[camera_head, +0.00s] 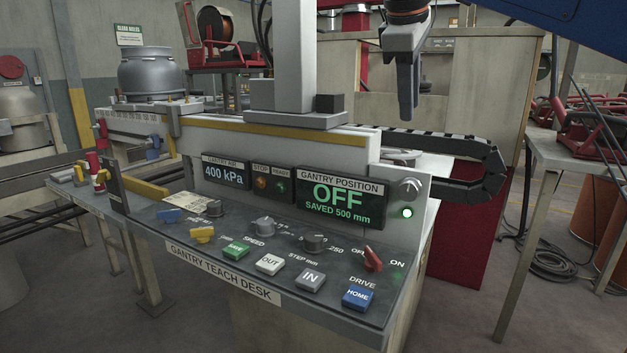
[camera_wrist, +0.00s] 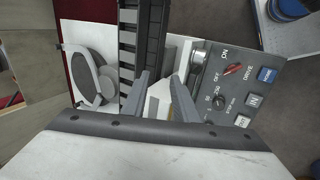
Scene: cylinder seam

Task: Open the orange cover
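I cannot make out a plainly orange cover in either view. The nearest in colour on the teach desk (camera_head: 262,298) are a small yellow-orange piece (camera_head: 202,235) at its left and a yellow bar (camera_head: 147,188) at its far left end. I cannot tell whether either is the cover. My gripper (camera_head: 408,105) hangs in the upper right of the head view, fingers down, above and behind the desk and apart from it. In the wrist view my gripper (camera_wrist: 160,78) shows two separated fingers with nothing between them.
The desk has several buttons, knobs and a red drive switch (camera_head: 373,258). Its position display (camera_head: 338,197) reads OFF, SAVED 500 mm. A black cable chain (camera_head: 440,145) runs below my gripper to the right. A metal table (camera_head: 585,160) stands at right, with open floor between.

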